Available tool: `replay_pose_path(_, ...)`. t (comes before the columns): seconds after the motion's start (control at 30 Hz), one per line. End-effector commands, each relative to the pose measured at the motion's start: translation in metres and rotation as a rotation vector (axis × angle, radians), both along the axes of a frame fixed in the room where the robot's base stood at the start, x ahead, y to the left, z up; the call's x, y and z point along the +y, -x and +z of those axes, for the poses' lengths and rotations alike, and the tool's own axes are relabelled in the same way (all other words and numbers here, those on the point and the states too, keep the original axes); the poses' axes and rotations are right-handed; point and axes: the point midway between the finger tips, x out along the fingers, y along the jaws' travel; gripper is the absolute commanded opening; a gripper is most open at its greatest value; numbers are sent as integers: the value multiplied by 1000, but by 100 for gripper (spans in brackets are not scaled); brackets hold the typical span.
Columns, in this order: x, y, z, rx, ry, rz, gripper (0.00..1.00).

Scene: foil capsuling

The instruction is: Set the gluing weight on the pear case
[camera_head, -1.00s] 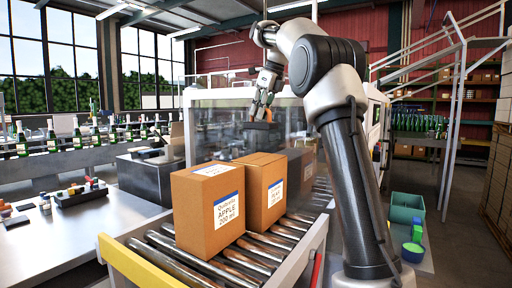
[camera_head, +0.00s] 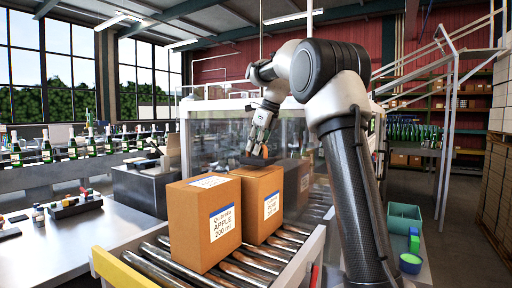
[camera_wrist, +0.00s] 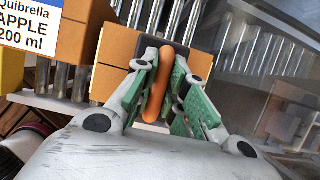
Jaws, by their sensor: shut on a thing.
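My gripper (camera_head: 259,147) is shut on the orange handle (camera_wrist: 159,82) of the dark gluing weight (camera_head: 252,160). In the wrist view, the green finger pads sit on both sides of the handle, with the dark weight (camera_wrist: 181,49) beyond it. The weight is over the far part of the top of the middle cardboard case (camera_head: 262,205). I cannot tell whether it touches the case. That case's label is too small to read surely. The apple case (camera_head: 205,222) stands in front of it, and its label shows in the wrist view (camera_wrist: 28,24).
The cases stand on a roller conveyor (camera_head: 190,265) with a yellow end. A darker case (camera_head: 297,184) stands behind the middle one. A clear-walled machine (camera_head: 215,135) surrounds the conveyor's far part. A green bin (camera_head: 404,217) is at right and a steel table (camera_head: 50,245) at left.

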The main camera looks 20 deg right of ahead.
Motion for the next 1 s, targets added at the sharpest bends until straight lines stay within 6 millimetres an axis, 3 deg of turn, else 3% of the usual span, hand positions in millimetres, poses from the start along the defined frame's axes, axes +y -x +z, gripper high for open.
replay_pose_path(0.47, 0, 0, -10, -3, 0, -1, 0)
replay_pose_path(0.5, 0, 0, -11, 0, 0, 0, 15)
replay_pose_path(0.6, 0, 0, -11, 0, 0, 0, 34)
replay_pose_path(1.0, 0, 0, -5, -2, 1, 1, 35)
